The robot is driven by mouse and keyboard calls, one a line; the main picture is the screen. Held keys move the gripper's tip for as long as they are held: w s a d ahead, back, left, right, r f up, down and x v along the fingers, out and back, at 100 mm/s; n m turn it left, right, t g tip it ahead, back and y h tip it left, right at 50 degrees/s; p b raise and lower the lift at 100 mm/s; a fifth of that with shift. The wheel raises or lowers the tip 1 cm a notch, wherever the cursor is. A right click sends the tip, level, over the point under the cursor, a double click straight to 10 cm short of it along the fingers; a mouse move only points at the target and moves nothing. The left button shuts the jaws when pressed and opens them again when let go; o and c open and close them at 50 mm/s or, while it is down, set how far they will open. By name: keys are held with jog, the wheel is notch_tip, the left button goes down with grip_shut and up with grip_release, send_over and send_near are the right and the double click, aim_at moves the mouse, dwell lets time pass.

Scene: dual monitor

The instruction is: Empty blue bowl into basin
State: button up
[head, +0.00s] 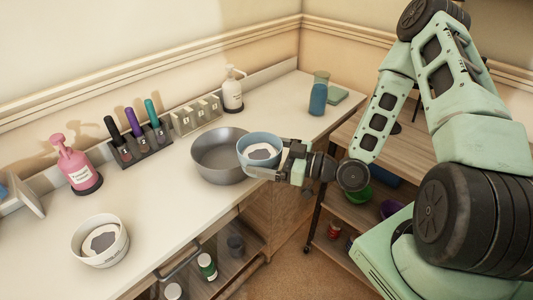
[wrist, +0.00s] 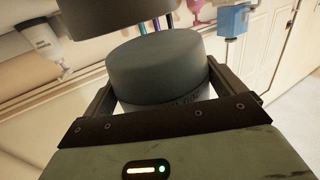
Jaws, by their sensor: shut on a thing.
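The blue bowl (head: 249,144) is at the right side of the grey metal basin (head: 200,155), overlapping its right rim in the head view. Its inside shows white contents with a darker patch. My gripper (head: 268,163) comes from the right and is shut on the bowl. In the wrist view the bowl's blue-grey side (wrist: 157,70) sits between the two fingers of my gripper (wrist: 160,92). The basin stands on the white counter. Its inside looks empty where visible; its right part is hidden behind the bowl.
A white bowl (head: 80,248) with similar contents stands at the counter's front left. Along the wall are a pink pump bottle (head: 77,165), a rack of coloured pens (head: 138,145), a white pump bottle (head: 232,92) and a blue-filled beaker (head: 318,97).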

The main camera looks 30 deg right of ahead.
aim_at(245, 141)
jog(key=shift+w+a+r+m+g+h+p, duration=0.2)
jog(key=shift+w+r+g+h+p, duration=0.2)
jog(key=shift+p, duration=1.05)
jog(key=shift+w+a+r+m+g+h+p, duration=0.1)
jog(key=shift+w+r+m+g+h+p, duration=0.25)
jog(key=shift+p, duration=1.1)
jog(key=shift+w+a+r+m+g+h+p, duration=0.2)
jog(key=shift+w+g+h+p, duration=0.4)
jog(key=shift+p, duration=0.8)
jog(key=shift+w+a+r+m+g+h+p, duration=0.25)
jog(key=shift+g+p, duration=0.4)
jog(key=shift+p, duration=0.7)
jog(key=shift+w+a+r+g+h+p, duration=0.1)
jog(key=shift+w+g+h+p, duration=0.2)
jog(key=shift+w+g+p, duration=0.65)
jog(key=shift+a+r+m+g+h+p, duration=0.1)
jog(key=shift+r+m+g+h+p, duration=0.35)
jog(key=shift+p, duration=1.85)
